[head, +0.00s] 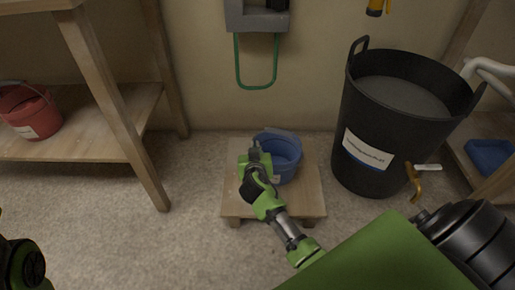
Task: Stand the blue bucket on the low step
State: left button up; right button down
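The blue bucket (288,158) stands upright on the low wooden step (238,204) in the middle of the head view. A light label shows low on its front. My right gripper (255,148) is at the bucket's left side, over the step, and hides part of the bucket's wall. The fingertips are small and overlap the bucket's left rim, so I cannot tell whether they are shut on it. My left gripper is not in view; only a dark part of my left arm shows at the lower left corner.
A large black tub (372,130) of grey material stands right of the step, with a wooden-handled tool (414,186) near its base. A wooden shelf (75,140) at left holds a red bucket (32,114). A green hose (238,66) hangs on the wall. Floor left of the step is clear.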

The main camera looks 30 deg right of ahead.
jog(key=c, duration=2.3)
grip_release()
